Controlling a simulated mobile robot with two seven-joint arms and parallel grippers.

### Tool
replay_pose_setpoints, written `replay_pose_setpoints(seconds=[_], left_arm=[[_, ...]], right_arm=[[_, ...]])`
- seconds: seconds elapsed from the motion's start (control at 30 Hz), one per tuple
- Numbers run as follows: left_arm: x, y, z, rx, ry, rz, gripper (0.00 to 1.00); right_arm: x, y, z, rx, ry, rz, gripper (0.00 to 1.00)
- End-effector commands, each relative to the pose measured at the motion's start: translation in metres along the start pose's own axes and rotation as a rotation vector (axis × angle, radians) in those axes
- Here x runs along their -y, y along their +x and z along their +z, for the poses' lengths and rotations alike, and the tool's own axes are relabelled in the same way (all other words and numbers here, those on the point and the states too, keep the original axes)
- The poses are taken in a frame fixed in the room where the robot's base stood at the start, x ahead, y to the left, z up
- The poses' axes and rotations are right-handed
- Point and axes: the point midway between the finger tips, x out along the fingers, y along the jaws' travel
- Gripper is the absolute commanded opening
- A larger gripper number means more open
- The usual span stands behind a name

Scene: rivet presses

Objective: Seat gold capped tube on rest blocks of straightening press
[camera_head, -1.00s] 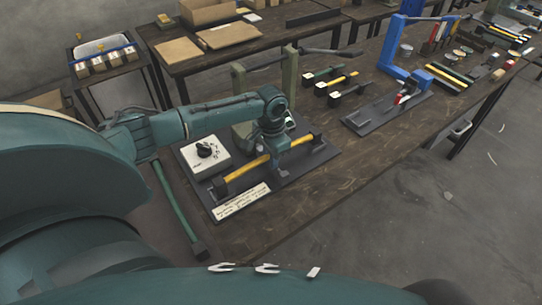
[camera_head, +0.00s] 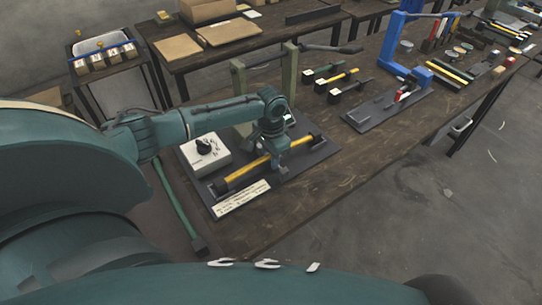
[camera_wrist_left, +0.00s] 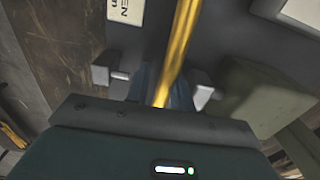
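The gold tube (camera_head: 248,169) has dark caps at its ends and lies slanting along the dark base plate of the straightening press (camera_head: 238,193). My left gripper (camera_head: 275,160) reaches down over the middle of the tube. In the left wrist view the tube (camera_wrist_left: 178,50) runs between the bluish fingers, which sit close against both sides. Pale grey blocks (camera_wrist_left: 101,76) show beside the fingers, and one shows in the head view (camera_head: 284,175). I cannot tell whether the tube touches the rest blocks. My right gripper is not in view.
A white box with a black knob (camera_head: 206,152) and a label plate (camera_head: 240,199) are on the press base. The green press frame (camera_head: 291,75) rises behind. Several dark-ended bars (camera_head: 337,82) and a blue press (camera_head: 391,50) stand farther right. The table's front right is bare.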

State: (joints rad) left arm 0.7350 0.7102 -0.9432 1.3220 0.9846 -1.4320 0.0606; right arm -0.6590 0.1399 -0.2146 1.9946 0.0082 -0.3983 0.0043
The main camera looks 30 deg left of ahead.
Motion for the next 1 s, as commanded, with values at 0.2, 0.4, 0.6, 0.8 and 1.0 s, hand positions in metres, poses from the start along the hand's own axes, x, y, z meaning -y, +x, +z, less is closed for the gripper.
replay_pose_setpoints(seconds=[0.2, 0.4, 0.6, 0.8, 1.0], left_arm=[[0.000, 0.000, 0.000, 0.000, 0.000, 0.000, 0.41], [0.001, -0.002, 0.000, 0.000, -0.001, -0.001, 0.42], [0.002, -0.033, 0.000, -0.004, -0.001, -0.004, 0.42], [0.001, -0.079, -0.001, -0.005, -0.001, -0.003, 0.42], [0.000, -0.115, -0.001, -0.004, 0.000, -0.001, 0.42]], right_arm=[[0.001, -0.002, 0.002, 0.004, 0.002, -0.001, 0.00], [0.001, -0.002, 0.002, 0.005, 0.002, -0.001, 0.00], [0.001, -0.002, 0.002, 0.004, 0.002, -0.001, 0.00], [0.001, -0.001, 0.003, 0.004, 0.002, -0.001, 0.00], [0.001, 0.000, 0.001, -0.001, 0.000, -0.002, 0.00]])
